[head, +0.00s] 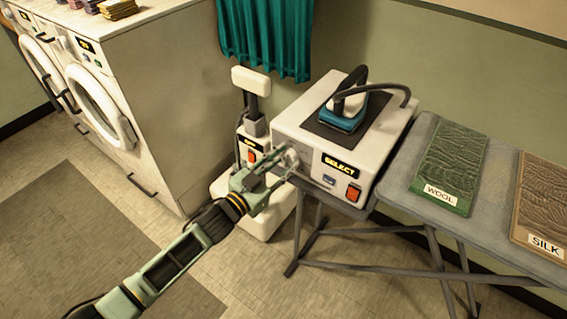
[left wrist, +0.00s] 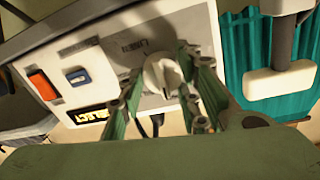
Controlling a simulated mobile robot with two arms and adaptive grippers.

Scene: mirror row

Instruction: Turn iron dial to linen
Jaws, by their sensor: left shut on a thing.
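The iron station (head: 287,121) is a white box on the end of the ironing board, with a teal iron (head: 345,112) resting on top. Its front has a "SELECT" label (head: 339,166) and a round white dial. My left gripper (head: 284,166) reaches the left part of this front and covers most of the dial in the head view. In the left wrist view the dial (left wrist: 160,75) sits between the fingers of my left gripper (left wrist: 165,90), which is shut on it. My right gripper is not in view.
The ironing board (head: 398,170) carries a green "WOOL" cloth (head: 455,155) and a brown "SILK" cloth (head: 543,190). A white upright appliance (head: 252,80) stands just left of the station. Washing machines (head: 98,105) line the left. Floor in front is open.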

